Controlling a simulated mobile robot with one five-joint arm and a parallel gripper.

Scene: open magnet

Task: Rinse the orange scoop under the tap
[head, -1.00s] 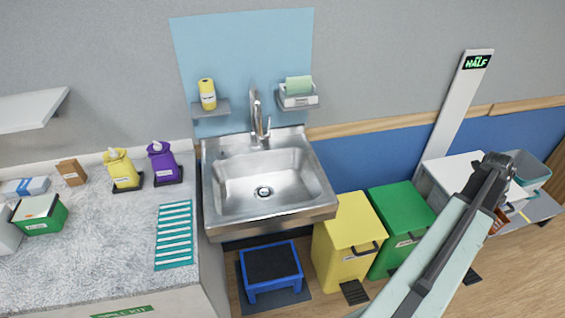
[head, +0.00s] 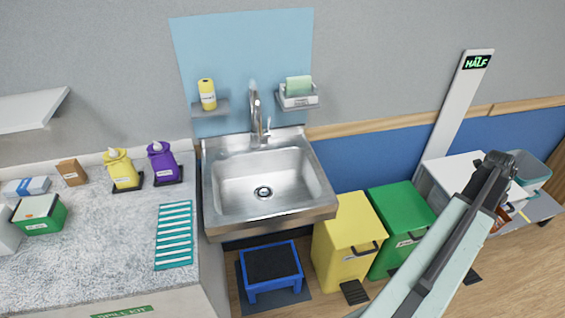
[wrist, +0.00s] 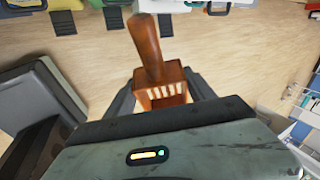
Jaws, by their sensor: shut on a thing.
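The orange scoop (wrist: 165,82) is between the dark fingers of my gripper (wrist: 162,97) in the wrist view. Its handle points to the top of the picture, and its slotted, box-like head sits at the fingers. My gripper is shut on it. In the head view my arm reaches along the right side, and only a small orange-brown patch shows beside its far end. The tap (head: 257,115) stands at the back of the steel sink (head: 325,195), well to the left of my arm. No water shows, and the basin looks empty.
A yellow bin (head: 345,235) and a green bin (head: 401,220) stand between the sink and my arm. A blue step stool (head: 271,270) is below the sink. The counter (head: 100,235) at left holds bottles, boxes and a teal striped mat (head: 174,235).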

